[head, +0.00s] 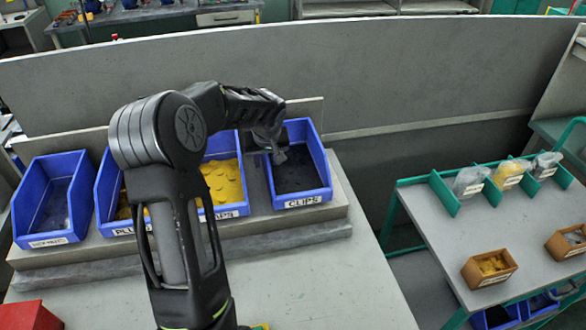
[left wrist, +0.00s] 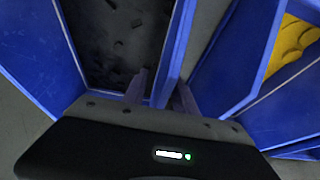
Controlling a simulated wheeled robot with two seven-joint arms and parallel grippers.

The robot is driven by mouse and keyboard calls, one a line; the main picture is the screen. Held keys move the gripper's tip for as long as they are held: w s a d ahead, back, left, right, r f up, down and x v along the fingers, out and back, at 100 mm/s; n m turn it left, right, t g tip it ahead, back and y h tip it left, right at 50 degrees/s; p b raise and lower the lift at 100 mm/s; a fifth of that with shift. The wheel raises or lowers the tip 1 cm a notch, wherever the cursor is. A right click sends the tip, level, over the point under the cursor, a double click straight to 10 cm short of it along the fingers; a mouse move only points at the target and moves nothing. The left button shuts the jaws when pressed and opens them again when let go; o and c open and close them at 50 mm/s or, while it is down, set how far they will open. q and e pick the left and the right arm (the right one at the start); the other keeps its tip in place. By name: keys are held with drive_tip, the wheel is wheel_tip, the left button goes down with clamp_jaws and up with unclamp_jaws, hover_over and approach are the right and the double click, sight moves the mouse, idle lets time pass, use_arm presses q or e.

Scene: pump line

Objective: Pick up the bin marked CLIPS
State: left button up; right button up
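The bin marked CLIPS (head: 303,202) is a blue open bin with dark contents, at the right end of a row on a raised grey ledge. In the left wrist view its side wall (left wrist: 171,75) runs between the fingers. My left gripper (head: 276,154) is at the bin's left rim, pointing down. In the left wrist view the gripper (left wrist: 160,92) is open, one finger inside the bin and one outside, with a gap showing beside the wall. The fingertips' depth is hard to tell. My right gripper is not in view.
Blue bins with yellow pieces (head: 225,183) stand close on the left, partly hidden by my arm. Another blue bin (head: 50,238) is at far left. A red box (head: 30,316) lies in front. A grey partition (head: 420,75) stands behind. A cart (head: 455,235) with small boxes stands right.

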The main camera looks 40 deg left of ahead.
use_arm(q)
drive_tip(key=shift+c, duration=0.2)
clamp_jaws()
idle(0.3)
idle(1.1)
